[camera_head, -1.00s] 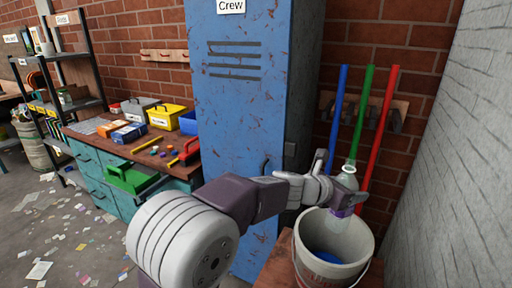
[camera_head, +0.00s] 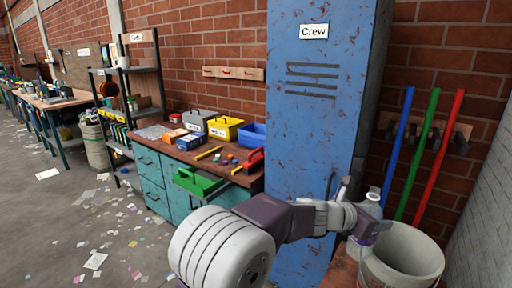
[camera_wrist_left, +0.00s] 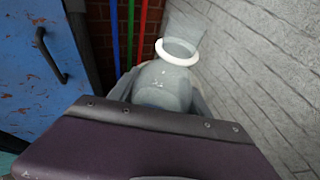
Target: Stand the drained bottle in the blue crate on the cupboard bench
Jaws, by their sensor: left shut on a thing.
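My left gripper (camera_head: 372,228) is shut on a clear, pale bottle (camera_head: 371,203), held upright or nearly so beside the left rim of the bucket. The blue crate (camera_head: 252,139) sits at the right end of the teal cupboard bench (camera_head: 151,178), near the blue locker. The crate's inside is mostly hidden. My right gripper is not in view.
The blue locker (camera_head: 312,140) stands between my gripper and the bench. A grey bucket (camera_head: 405,268) is at the lower right. Blue, green and red poles (camera_head: 438,155) lean at the wall.

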